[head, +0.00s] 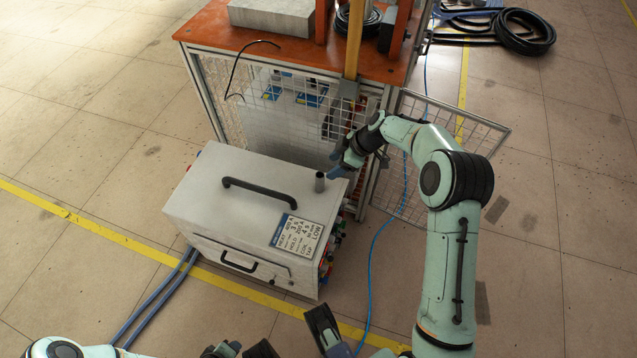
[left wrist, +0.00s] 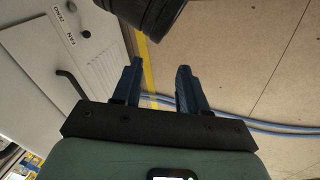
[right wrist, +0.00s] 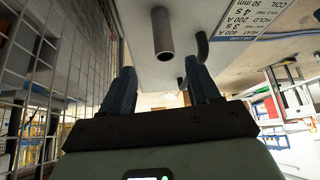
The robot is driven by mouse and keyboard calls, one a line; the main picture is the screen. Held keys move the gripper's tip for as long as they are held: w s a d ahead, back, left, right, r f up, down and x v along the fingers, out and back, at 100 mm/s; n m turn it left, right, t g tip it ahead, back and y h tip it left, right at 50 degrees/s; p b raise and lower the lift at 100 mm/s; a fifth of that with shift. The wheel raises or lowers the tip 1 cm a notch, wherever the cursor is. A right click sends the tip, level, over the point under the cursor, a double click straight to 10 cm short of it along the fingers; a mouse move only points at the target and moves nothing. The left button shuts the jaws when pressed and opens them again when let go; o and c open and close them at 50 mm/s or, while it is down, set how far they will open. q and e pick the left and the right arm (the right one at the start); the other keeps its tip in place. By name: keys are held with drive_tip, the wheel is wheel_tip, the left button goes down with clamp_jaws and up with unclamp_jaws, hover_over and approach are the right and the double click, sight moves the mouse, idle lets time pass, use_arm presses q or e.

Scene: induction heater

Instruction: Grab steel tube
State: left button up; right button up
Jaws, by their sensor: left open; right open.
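The steel tube (head: 320,181) is a short grey cylinder standing upright on top of the white heater box (head: 215,190), near its right back corner. In the right wrist view the tube (right wrist: 162,36) shows just beyond the open fingers, with its open end visible. My right gripper (head: 337,170) is open and empty, close to the right of the tube, and I see no contact. In the right wrist view its two blue fingertips (right wrist: 159,78) stand apart. My left gripper (left wrist: 158,72) is open and empty, low in front of the box; the head view shows a finger at the bottom edge.
The box has a black handle (head: 258,190) on top and a printed label (head: 297,235). Behind stands an orange-topped bench (head: 240,38) with wire mesh sides and an open mesh door (head: 455,120) on the right. Blue cables (head: 160,300) lie on the floor.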

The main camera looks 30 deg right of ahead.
sight(320, 175)
drive_tip(key=x, duration=0.3)
drive_tip(key=b+x, duration=0.1)
drive_tip(key=x, duration=0.2)
drive_tip(key=shift+a+f, duration=0.2)
drive_tip(key=shift+a, duration=0.3)
drive_tip(key=shift+w+a+f, duration=0.15)
drive_tip(key=shift+a+f, duration=0.05)
drive_tip(key=shift+f, duration=0.15)
use_arm(q)
drive_tip(key=shift+w+a+f+t, duration=0.15)
drive_tip(key=shift+w+a+f, duration=0.25)
drive_tip(key=shift+w, duration=0.2)
drive_tip(key=shift+w+a+f+t, duration=0.15)
drive_tip(key=shift+w+a+f, duration=0.2)
drive_tip(key=shift+w, duration=0.2)
use_arm(e)
clamp_jaws()
